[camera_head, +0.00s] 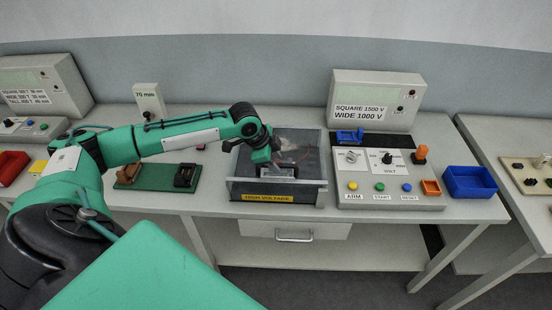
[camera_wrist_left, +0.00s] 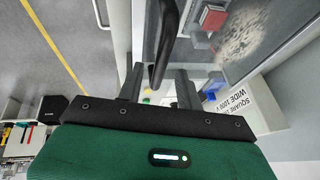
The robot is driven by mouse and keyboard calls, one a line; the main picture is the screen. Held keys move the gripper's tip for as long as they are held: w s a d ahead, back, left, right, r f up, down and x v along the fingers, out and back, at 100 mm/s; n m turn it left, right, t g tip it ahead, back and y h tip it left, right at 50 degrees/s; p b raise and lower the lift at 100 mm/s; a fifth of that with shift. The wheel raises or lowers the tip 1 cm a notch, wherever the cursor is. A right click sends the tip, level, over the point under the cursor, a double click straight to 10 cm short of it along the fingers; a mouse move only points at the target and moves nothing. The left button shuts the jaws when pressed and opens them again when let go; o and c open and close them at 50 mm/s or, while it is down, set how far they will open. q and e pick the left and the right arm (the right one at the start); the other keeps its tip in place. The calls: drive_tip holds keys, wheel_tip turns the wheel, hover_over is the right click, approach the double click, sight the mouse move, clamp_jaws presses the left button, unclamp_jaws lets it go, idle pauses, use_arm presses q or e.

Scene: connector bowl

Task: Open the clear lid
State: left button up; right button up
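The clear lid (camera_head: 309,150) covers the grey box marked HIGH VOLTAGE (camera_head: 268,197) on the middle table and looks shut. In the left wrist view a dark curved handle (camera_wrist_left: 166,40) reaches down toward the space between my left fingers. My left gripper (camera_head: 276,168) is low over the front part of the lid, and its arm and hand hide part of the lid. Its two fingers stand apart in the left wrist view (camera_wrist_left: 158,88), with a gap around the handle; contact is not clear. My right gripper is not in view.
A control panel (camera_head: 388,201) with knobs and buttons stands right of the box, a blue bin (camera_head: 469,182) farther right. A green board (camera_head: 155,179) with small blocks lies to the left. A drawer (camera_head: 295,232) is below the tabletop.

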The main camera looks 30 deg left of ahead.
use_arm(q)
drive_tip(key=shift+w+d+f, duration=0.1)
drive_tip(key=shift+f, duration=0.3)
clamp_jaws()
drive_tip(key=shift+r, duration=0.1)
